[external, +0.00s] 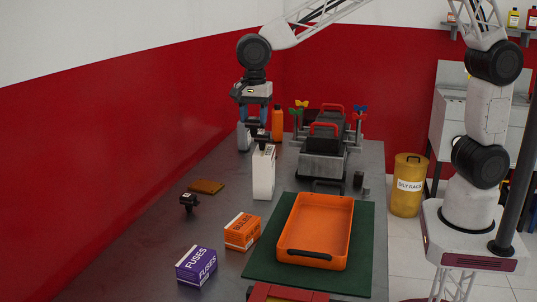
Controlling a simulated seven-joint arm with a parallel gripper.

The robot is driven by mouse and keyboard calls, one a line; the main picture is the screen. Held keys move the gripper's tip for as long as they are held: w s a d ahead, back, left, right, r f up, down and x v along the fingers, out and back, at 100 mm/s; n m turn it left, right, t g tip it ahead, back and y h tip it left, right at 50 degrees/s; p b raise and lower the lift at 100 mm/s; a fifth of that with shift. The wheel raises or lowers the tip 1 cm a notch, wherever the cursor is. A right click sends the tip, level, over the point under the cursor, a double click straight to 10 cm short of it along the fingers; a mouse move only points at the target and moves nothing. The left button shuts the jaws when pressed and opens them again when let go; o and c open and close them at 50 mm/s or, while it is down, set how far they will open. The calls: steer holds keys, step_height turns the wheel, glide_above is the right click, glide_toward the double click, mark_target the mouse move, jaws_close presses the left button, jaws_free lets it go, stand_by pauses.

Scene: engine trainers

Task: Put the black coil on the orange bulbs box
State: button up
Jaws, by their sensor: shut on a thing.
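A small black part (188,202) that looks like the coil stands on the grey bench, left of centre. The orange bulbs box (242,232) sits nearer the camera and to its right, with its top bare. My gripper (260,146) points down and is shut on the top of a tall white container (264,175), behind the orange box. I cannot tell whether the container's base touches the bench. The fingertips are partly hidden and small.
A purple fuses box (197,266) is at the front left. An orange tray (292,228) lies on a green mat (365,250). A brown flat piece (206,187) lies behind the black part. A grey metal caddy (322,165) and an orange bottle (278,123) stand farther back.

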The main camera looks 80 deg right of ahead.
steer(key=s+a, duration=0.9)
steer(key=s, duration=0.6)
step_height(320, 180, down, 12)
steer(key=shift+a+r, duration=0.15)
steer(key=shift+a, duration=0.05)
glide_above(240, 222)
steer(key=shift+f, duration=0.75)
steer(key=shift+f, duration=1.75)
steer(key=shift+f, duration=0.15)
steer(key=o, duration=1)
